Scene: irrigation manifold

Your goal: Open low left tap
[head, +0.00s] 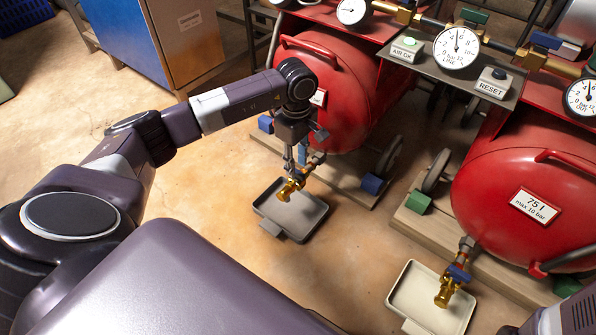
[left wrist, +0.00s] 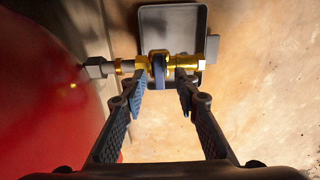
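The low left tap (head: 290,189) is a brass valve above a grey drip tray, on a pipe from the left red tank. My left gripper (head: 303,160) points down over it and partly hides it in the head view. In the left wrist view the brass tap (left wrist: 183,62) lies crosswise with its blue handle (left wrist: 159,67) near the middle. The two fingers of my left gripper (left wrist: 162,82) are apart, one tip on each side of the handle. I cannot tell whether either finger touches it. My right gripper is not in view.
The grey tray (head: 317,220) sits on the floor under the tap. A second brass tap with a blue handle (head: 452,284) is over a cream tray (head: 397,294) at the right. Red tanks (head: 330,90) and a gauge shelf (head: 445,78) stand behind. Floor at left is clear.

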